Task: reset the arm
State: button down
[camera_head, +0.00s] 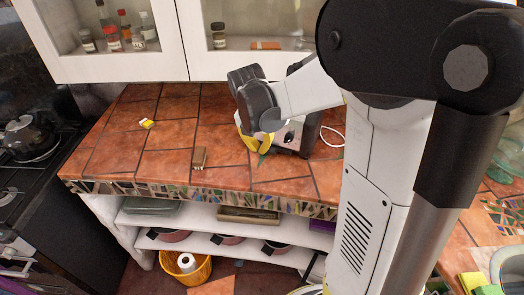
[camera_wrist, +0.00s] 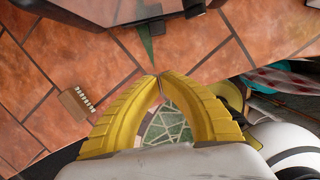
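My gripper (camera_head: 256,142) is over the tiled counter, close in front of a black toaster-like appliance (camera_head: 291,137). In the wrist view my gripper's yellow fingers (camera_wrist: 160,77) curve inward and their tips meet. Nothing shows between them except the green mosaic floor or counter edge seen through the gap behind the tips. The counter (camera_head: 220,125) has terracotta tiles and a mosaic front edge. A small brown block with a pale toothed edge (camera_head: 199,158) lies on it, left of my gripper; it also shows in the wrist view (camera_wrist: 76,103).
A small yellow and white packet (camera_head: 147,123) lies farther left on the counter. A stove with a kettle (camera_head: 30,137) stands at far left. White cabinets (camera_head: 120,69) hang above the back of the counter. Open shelves (camera_head: 190,225) are below. The counter's left part is mostly free.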

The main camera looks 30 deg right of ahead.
jog(key=shift+a+r, duration=0.15)
jog(key=shift+r, duration=0.35)
jog(key=shift+r, duration=0.1)
jog(key=s+a+r+m+t+y, duration=0.1)
jog(key=s+a+r+m+t, duration=0.1)
jog(key=s+a+m, duration=0.5)
jog(key=s+a+r+m+t+y, duration=0.1)
jog(key=s+a+r+m+t, duration=0.2)
jog(key=m, duration=1.4)
jog(key=s+a+r, duration=0.1)
jog(key=s+a, duration=0.3)
jog(key=shift+s+r+m+b, duration=0.3)
jog(key=shift+r+b, duration=0.1)
